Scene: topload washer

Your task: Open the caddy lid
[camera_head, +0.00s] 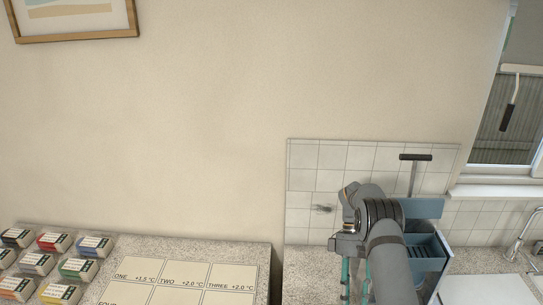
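A blue caddy (427,251) stands at the lower right against the tiled splashback. Slotted or divided parts show inside its open top. A flat blue panel (424,208) stands upright at its back; I cannot tell whether this is the lid or a back wall. A black T-shaped handle (415,157) on a grey post rises behind the panel. My grey arm covers the caddy's left side. The arm's end (347,243) is left of the caddy, over the counter. The fingers are not clear, and I cannot tell whether they hold anything.
Thin teal uprights (345,278) show below my wrist. A speckled counter (190,249) at left carries a labelled board (175,280) and several coloured packets (54,242). A tap (520,238) and a window (508,130) are at right.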

